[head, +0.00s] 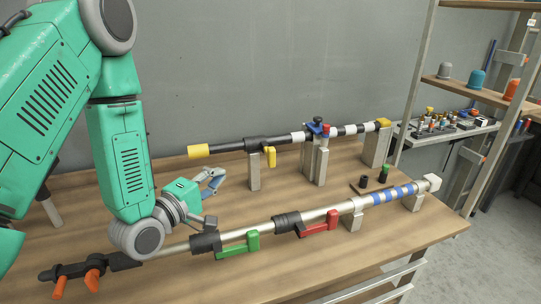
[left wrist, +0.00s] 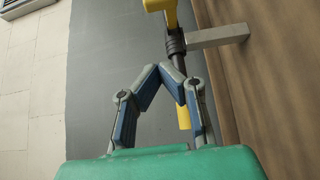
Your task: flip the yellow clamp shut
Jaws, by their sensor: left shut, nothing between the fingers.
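The yellow clamp (head: 269,157) sits at a dark collar on the rear rod (head: 228,146), beside a grey post. Its handle hangs down at the rod's near side. In the left wrist view the yellow clamp (left wrist: 162,7) is at the top edge, partly cut off. My left gripper (head: 220,176) is left of the clamp and apart from it, above the table and in front of the rod. In the wrist view its fingertips (left wrist: 160,71) nearly meet, with nothing between them. My right gripper is not in view.
A front rod carries a green clamp (head: 238,245) and a red clamp (head: 318,224). A blue-and-red fitting (head: 318,127) stands right of the yellow clamp. Small black and green pieces (head: 384,172) stand at the right. The tabletop (head: 310,197) is clear between the rods.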

